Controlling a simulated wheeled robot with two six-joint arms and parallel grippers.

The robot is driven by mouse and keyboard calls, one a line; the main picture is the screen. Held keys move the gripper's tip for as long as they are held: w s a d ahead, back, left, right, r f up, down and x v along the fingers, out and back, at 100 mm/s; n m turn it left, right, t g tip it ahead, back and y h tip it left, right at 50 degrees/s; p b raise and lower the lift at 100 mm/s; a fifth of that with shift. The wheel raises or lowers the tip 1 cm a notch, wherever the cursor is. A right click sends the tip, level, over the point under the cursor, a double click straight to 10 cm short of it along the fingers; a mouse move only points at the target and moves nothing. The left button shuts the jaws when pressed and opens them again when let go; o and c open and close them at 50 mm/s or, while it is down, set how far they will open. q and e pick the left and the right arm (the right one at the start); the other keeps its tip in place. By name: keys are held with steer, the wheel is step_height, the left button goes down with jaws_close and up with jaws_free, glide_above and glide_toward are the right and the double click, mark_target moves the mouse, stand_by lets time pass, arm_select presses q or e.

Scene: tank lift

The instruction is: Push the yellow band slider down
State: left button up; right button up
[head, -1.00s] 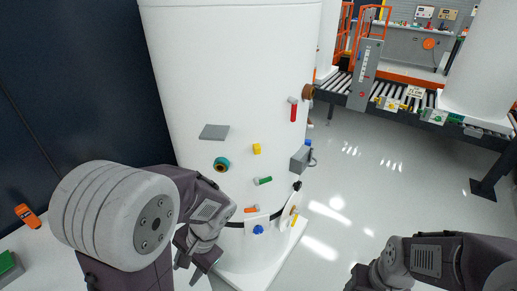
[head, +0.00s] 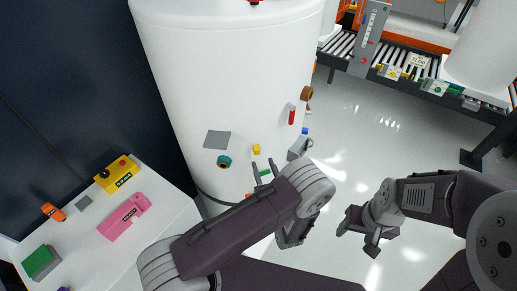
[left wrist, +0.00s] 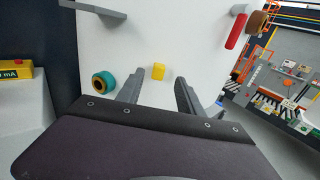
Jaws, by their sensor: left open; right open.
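The yellow band slider (head: 256,149) is a small yellow block on the front of the white tank (head: 225,75). It also shows in the left wrist view (left wrist: 158,71), just beyond and between my left fingertips. My left gripper (head: 262,171) is open, its two fingers pointing up the tank wall just below the slider. The left wrist view shows the jaws (left wrist: 160,88) apart with nothing between them. Whether a finger touches the tank cannot be told. My right gripper (head: 356,240) is open and empty over the floor, right of the tank.
A teal-ringed knob (head: 224,162) and a grey plate (head: 217,139) sit left of the slider. A red handle (head: 292,115) and a grey box (head: 299,147) sit to its right. A side table holds a yellow control box (head: 117,174) and a pink device (head: 124,217).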

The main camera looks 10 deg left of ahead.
mark_target(258, 150)
arm_select(q)
steer(key=p+x, duration=0.1)
steer(key=x, duration=0.4)
steer(key=shift+w+a+r+p, duration=0.15)
steer(key=shift+w+p, duration=0.05)
steer(key=shift+p, duration=0.15)
steer(key=shift+w+a, duration=0.3)
steer(key=shift+w, duration=0.2)
steer(key=shift+c, duration=0.6)
jaws_close()
